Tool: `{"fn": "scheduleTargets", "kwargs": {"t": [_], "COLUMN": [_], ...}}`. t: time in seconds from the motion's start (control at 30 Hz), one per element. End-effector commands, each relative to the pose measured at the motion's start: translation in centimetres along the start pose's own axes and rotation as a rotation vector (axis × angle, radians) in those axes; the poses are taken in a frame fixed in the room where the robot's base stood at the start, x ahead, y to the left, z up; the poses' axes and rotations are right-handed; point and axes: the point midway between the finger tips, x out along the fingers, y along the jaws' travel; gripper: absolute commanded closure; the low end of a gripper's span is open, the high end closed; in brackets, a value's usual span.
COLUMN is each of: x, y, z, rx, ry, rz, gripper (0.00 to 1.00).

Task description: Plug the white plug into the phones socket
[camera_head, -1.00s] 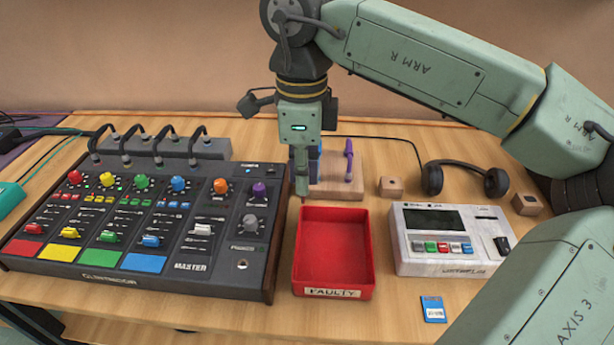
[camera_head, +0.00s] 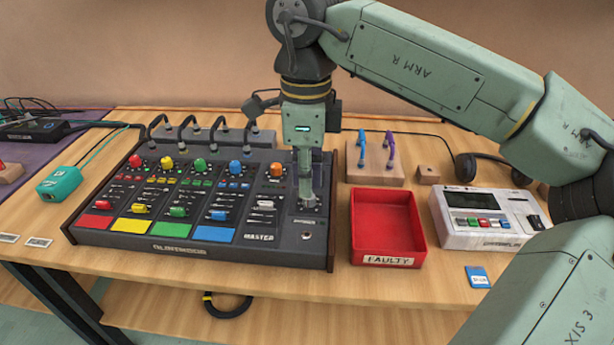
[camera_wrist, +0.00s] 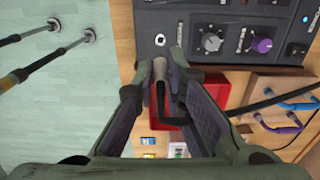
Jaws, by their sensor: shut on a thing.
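My gripper (camera_head: 306,203) is over the right part of the black mixer (camera_head: 322,250), in front of the grey and purple knobs. In the wrist view my gripper (camera_wrist: 160,68) is shut on a small pale plug (camera_wrist: 159,72) with a dark cable trailing behind it. In the head view the fingers hide the plug. The phones socket (camera_head: 306,236) is a small round hole on the mixer's lower right, just below the fingertips. It also shows in the wrist view (camera_wrist: 160,40), a little beyond the plug tip. Plug and socket appear apart.
The red FAULTY tray (camera_head: 388,262) stands right of the mixer. A white device (camera_head: 488,240), a blue card (camera_head: 478,277) and black headphones (camera_head: 466,168) lie further right. A teal box (camera_head: 60,184) stands left.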

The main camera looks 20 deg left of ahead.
Motion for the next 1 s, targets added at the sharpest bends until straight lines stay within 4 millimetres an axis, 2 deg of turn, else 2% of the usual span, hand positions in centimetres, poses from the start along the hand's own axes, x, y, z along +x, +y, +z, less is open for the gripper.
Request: {"fn": "scheduleTargets", "kwargs": {"t": [0.27,0.43,1.0], "x": [-0.1,0.7,5.5], "y": [0.0,0.0,0.0], "z": [0.0,0.0,0.0], "rx": [0.001,0.002,0.002], "ry": [-0.001,-0.001,0.0], "rz": [0.001,0.001,0.0], "gripper": [1.0,1.0,1.0]}}
